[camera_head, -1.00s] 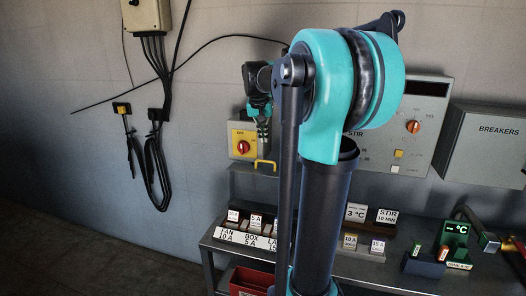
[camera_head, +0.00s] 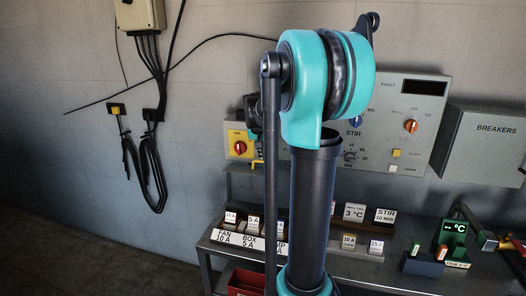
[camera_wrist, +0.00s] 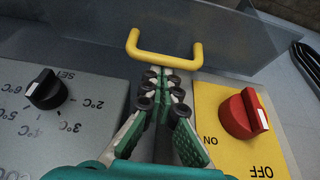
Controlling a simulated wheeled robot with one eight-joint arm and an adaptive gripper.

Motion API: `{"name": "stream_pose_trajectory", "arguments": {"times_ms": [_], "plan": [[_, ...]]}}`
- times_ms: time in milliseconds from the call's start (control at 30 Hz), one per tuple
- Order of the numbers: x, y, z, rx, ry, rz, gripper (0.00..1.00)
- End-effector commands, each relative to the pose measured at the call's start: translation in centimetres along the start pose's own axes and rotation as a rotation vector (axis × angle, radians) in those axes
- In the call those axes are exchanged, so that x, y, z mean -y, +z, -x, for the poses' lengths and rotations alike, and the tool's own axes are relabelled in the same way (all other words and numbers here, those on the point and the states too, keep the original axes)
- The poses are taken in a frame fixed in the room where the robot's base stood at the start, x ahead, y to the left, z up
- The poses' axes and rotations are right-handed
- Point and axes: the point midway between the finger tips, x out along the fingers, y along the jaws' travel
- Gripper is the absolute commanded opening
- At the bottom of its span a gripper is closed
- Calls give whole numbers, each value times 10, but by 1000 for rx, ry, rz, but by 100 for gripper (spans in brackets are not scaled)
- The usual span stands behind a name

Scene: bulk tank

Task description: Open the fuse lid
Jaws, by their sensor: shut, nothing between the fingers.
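The fuse lid appears to be the grey see-through panel (camera_wrist: 225,42) with a yellow bar handle (camera_wrist: 165,57) in the wrist view. My gripper (camera_wrist: 163,76) is shut and empty, its green fingertips pointing at the handle. The tips overlap the space between the handle's two legs in the picture; whether they touch it I cannot tell. In the head view my own arm covers most of the gripper and the handle; only a sliver of yellow (camera_head: 257,163) shows beside the arm.
A red rotary switch (camera_wrist: 241,114) on a yellow plate (camera_wrist: 215,120) lies right of the fingers in the wrist view. A black temperature knob (camera_wrist: 46,90) lies left. In the head view, a bench (camera_head: 385,270) holds labelled fuses, and a breakers box (camera_head: 490,150) hangs right.

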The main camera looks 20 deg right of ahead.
Motion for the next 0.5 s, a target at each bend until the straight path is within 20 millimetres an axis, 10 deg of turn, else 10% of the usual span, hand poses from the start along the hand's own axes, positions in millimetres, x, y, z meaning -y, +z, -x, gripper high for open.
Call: {"name": "stream_pose_trajectory", "arguments": {"times_ms": [500], "plan": [[0, 9, 3, -31, 0, 3, 0]]}}
